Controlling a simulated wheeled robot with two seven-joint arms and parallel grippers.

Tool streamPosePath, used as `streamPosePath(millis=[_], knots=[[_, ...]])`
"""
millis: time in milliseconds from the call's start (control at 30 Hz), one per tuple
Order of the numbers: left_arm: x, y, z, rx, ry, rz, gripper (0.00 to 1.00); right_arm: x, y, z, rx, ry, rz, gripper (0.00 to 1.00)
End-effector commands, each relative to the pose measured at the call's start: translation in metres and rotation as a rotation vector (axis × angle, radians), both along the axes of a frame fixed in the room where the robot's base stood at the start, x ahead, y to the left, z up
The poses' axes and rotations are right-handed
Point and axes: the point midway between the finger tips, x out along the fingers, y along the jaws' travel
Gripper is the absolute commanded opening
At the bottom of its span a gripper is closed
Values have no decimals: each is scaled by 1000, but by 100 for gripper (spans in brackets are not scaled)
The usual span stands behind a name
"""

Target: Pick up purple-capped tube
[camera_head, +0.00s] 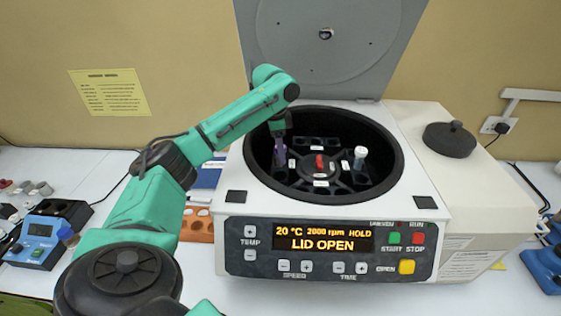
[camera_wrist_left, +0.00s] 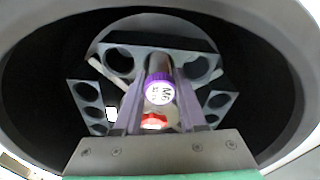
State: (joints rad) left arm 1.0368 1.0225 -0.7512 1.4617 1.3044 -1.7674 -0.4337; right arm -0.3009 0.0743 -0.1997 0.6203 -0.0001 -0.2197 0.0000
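The purple-capped tube (camera_head: 280,154) is at the left side of the centrifuge rotor (camera_head: 322,181), inside the open bowl. In the left wrist view its purple cap (camera_wrist_left: 160,91) with a white marked top faces the camera, and the tube body runs away beyond it. My left gripper (camera_head: 279,139) reaches down into the bowl at the tube. Its two fingers (camera_wrist_left: 161,100) lie close against both sides of the cap and look shut on it. The lower tube is hidden, so I cannot tell how deep it sits. My right gripper is not in view.
A white-capped tube (camera_head: 360,155) stands at the rotor's right, and a red knob (camera_head: 320,162) marks its centre. The bowl rim surrounds my gripper. The raised lid (camera_head: 325,60) stands behind. The panel (camera_head: 330,244) reads LID OPEN. An orange rack (camera_head: 197,228) stands left of the centrifuge.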

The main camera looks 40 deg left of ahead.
Motion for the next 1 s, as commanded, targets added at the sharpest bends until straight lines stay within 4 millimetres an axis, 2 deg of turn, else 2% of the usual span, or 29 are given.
streamPosePath(millis=[300, 467, 567, 700, 800, 900, 933, 1000], knots=[[0, 0, 0, 0, 0, 0, 0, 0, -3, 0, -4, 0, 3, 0], [1, 0, 9, 0, -1, 0, 0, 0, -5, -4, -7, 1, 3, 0], [1, 0, 24, -1, -4, 0, 0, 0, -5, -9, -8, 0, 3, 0], [1, -1, 57, -1, -6, -2, 0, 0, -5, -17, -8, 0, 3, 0], [1, 0, 92, 0, -6, 0, 0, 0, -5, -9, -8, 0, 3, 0], [0, 1, 131, 2, -6, 3, 0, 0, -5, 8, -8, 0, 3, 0], [1, 0, 130, 3, -6, 0, 0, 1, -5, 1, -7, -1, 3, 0], [1, 0, 142, 2, -5, 1, 0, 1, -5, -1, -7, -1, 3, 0]])
